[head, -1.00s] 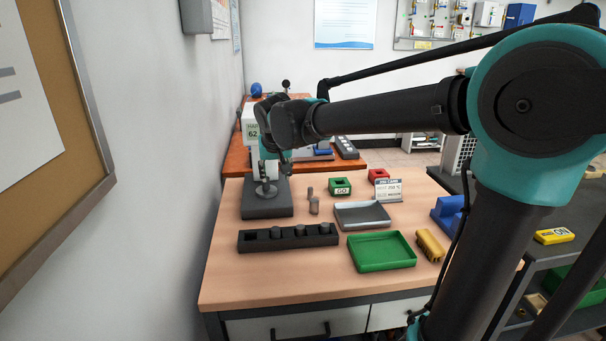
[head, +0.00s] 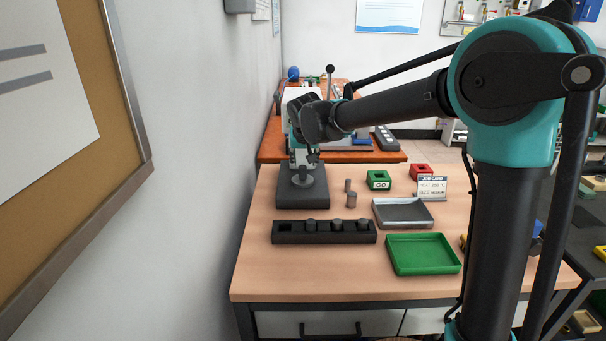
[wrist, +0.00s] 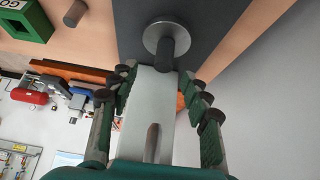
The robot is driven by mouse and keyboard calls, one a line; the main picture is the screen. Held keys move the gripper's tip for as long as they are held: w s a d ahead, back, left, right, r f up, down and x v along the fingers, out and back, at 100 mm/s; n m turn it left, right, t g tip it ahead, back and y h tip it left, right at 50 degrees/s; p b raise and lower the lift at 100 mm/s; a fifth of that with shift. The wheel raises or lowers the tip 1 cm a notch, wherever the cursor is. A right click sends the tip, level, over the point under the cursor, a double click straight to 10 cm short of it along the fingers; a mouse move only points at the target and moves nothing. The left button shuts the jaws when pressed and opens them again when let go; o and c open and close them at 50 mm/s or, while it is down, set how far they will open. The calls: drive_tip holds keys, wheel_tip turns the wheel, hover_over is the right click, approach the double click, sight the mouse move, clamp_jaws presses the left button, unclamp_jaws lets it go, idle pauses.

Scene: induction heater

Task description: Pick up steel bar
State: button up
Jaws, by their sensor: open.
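Two small grey-brown bars stand on the wooden table in the head view: a thicker one (head: 351,200) and a thinner one (head: 348,185) just behind it. I cannot tell which is the steel bar. One bar (wrist: 74,12) shows at the top left of the wrist view. My gripper (head: 308,154) is above the dark base of a stand, left of the bars. In the wrist view its two fingers (wrist: 158,74) are apart, with a pale column and a dark post on a round disc (wrist: 165,38) seen between and beyond them. No bar is visibly held.
A black rack (head: 290,239) with several round pieces lies in front of the stand. A green tray (head: 423,262), a grey tray (head: 403,226), a green block (head: 379,180), a red block and a job card (head: 432,188) are to the right. A wall is close on the left.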

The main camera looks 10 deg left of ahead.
sight(303, 168)
drive_tip(key=shift+s+a+x, duration=0.15)
drive_tip(key=shift+x, duration=1.35)
drive_tip(key=shift+s+a+x, duration=0.1)
drive_tip(key=shift+s+x, duration=0.1)
drive_tip(key=shift+x, duration=1.3)
drive_tip(key=shift+f, duration=0.2)
clamp_jaws()
